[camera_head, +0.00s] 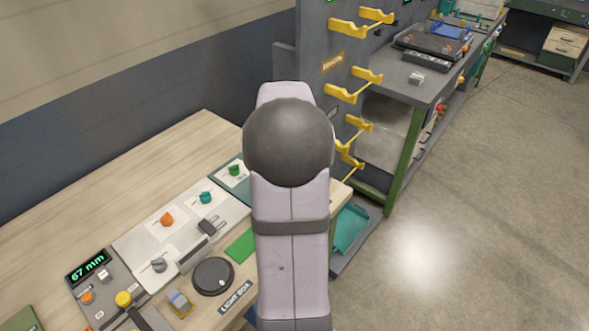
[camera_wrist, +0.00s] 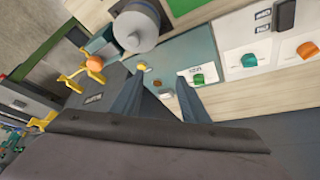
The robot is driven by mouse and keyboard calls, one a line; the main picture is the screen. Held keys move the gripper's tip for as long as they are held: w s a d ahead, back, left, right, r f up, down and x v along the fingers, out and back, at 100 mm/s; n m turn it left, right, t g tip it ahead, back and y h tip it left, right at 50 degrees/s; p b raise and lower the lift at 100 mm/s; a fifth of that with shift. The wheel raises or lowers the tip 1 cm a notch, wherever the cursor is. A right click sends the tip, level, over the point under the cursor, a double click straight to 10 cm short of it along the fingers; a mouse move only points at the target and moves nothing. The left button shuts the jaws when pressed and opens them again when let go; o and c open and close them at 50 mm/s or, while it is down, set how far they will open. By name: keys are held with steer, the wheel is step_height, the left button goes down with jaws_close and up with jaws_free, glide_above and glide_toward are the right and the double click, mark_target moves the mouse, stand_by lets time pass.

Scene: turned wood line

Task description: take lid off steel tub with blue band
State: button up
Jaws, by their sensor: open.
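A grey metal round container (camera_wrist: 137,25) with a paler top stands at the top of the wrist view, by the edge of a teal panel. I cannot make out a blue band on it, nor whether its top is a separate lid. My gripper (camera_wrist: 162,78) is open and empty, its two dark fingers apart over the teal panel. The container is beyond the fingertips, up and to the left in the picture, and not touched. In the head view my arm hides my gripper, and I do not see the container.
The wooden bench (camera_head: 150,150) carries panels with a green knob (camera_head: 235,170), a teal knob (camera_head: 205,197) and an orange knob (camera_head: 167,218). A black disc (camera_head: 213,277) lies nearer. Yellow hooks (camera_head: 350,94) stick out from a grey rack behind my arm.

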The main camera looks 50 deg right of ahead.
steer(key=s+d+m+g+p, duration=0.1)
steer(key=s+d+m, duration=0.1)
steer(key=s, duration=0.5)
steer(key=shift+w+a+p+x, duration=0.15)
steer(key=shift+p+x, duration=0.7)
steer(key=shift+x, duration=1.1)
steer(key=shift+w+a+p+x, duration=0.15)
steer(key=shift+p+x, duration=0.65)
steer(key=shift+x, duration=1.15)
jaws_close()
